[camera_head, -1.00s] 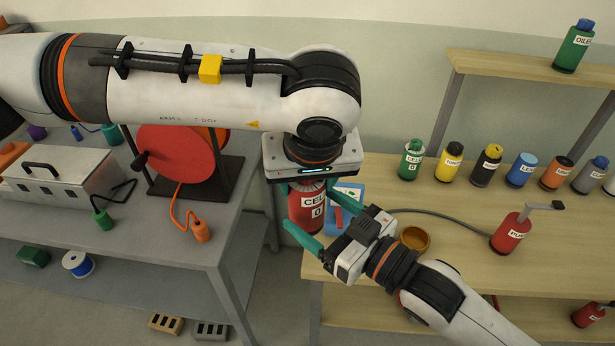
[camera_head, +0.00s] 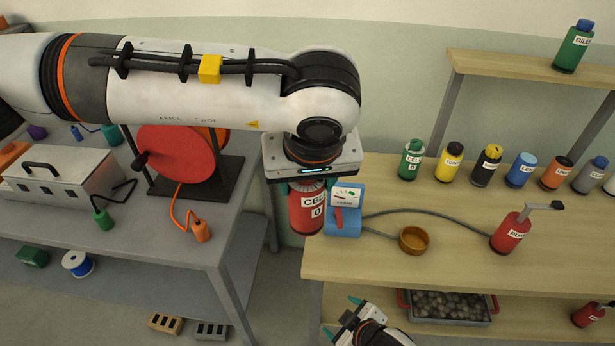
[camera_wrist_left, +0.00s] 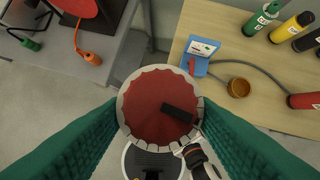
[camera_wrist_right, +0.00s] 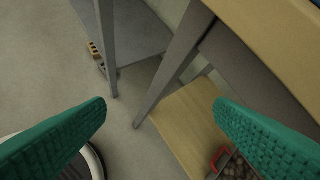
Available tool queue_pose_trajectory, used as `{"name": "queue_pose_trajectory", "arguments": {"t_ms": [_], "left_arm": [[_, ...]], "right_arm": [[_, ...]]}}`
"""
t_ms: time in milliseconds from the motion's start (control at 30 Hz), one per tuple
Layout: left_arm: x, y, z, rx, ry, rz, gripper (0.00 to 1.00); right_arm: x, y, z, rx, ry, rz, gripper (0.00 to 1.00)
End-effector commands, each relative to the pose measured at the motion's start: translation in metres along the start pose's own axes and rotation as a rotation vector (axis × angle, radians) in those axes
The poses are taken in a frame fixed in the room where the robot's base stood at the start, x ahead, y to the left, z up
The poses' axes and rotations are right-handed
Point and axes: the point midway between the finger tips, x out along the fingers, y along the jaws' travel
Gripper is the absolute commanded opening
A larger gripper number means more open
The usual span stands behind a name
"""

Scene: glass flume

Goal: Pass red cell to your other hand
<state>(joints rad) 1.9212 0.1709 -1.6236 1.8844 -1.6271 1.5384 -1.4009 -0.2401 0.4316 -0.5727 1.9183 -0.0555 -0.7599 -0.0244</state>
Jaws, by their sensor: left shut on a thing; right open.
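The red cell (camera_head: 307,208) is a red cylinder with a white label reading "CELL 0". It hangs upright under my left gripper (camera_head: 308,186), in front of the gap between the two benches. In the left wrist view its round red top with a white rim (camera_wrist_left: 160,104) lies between the green fingers, which are shut on it. My right gripper (camera_head: 342,317) is low at the bottom of the head view, below and apart from the cell. In the right wrist view its green fingers (camera_wrist_right: 160,118) are spread with nothing between them.
A blue meter box (camera_head: 345,212) stands at the wooden bench's left edge, close to the cell. A wooden bowl (camera_head: 413,240), a red pump bottle (camera_head: 510,232) and a row of bottles share that bench. A tray of stones (camera_head: 450,306) sits below. A grey bench (camera_head: 130,222) stands left.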

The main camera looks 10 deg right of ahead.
Motion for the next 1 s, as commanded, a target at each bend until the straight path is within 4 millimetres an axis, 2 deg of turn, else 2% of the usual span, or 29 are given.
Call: {"name": "queue_pose_trajectory", "arguments": {"t_ms": [33, 200, 400, 567, 700, 800, 1000], "left_arm": [[0.0, 0.0, 0.0, 0.0, -0.001, 0.0, 0.25], [0.0, 0.0, 0.0, 0.0, -0.001, 0.0, 0.25], [0.0, 0.0, 0.0, 0.0, -0.001, 0.0, 0.25], [0.0, 0.0, 0.0, 0.0, -0.001, 0.0, 0.25], [0.0, 0.0, 0.0, 0.0, -0.001, 0.0, 0.25], [0.0, 0.0, 0.0, 0.0, -0.001, 0.0, 0.25], [0.0, 0.0, 0.0, 0.0, -0.001, 0.0, 0.25]], "right_arm": [[0.017, -0.001, -0.025, 0.034, 0.043, -0.006, 0.77], [0.057, 0.006, -0.109, 0.135, 0.173, -0.014, 0.77], [0.077, 0.036, -0.212, 0.26, 0.325, -0.008, 0.77], [0.073, 0.076, -0.289, 0.361, 0.444, 0.007, 0.77], [0.057, 0.119, -0.346, 0.443, 0.539, 0.024, 0.77], [0.044, 0.147, -0.375, 0.489, 0.596, 0.037, 0.77], [0.024, 0.183, -0.405, 0.545, 0.66, 0.054, 0.77]]}}
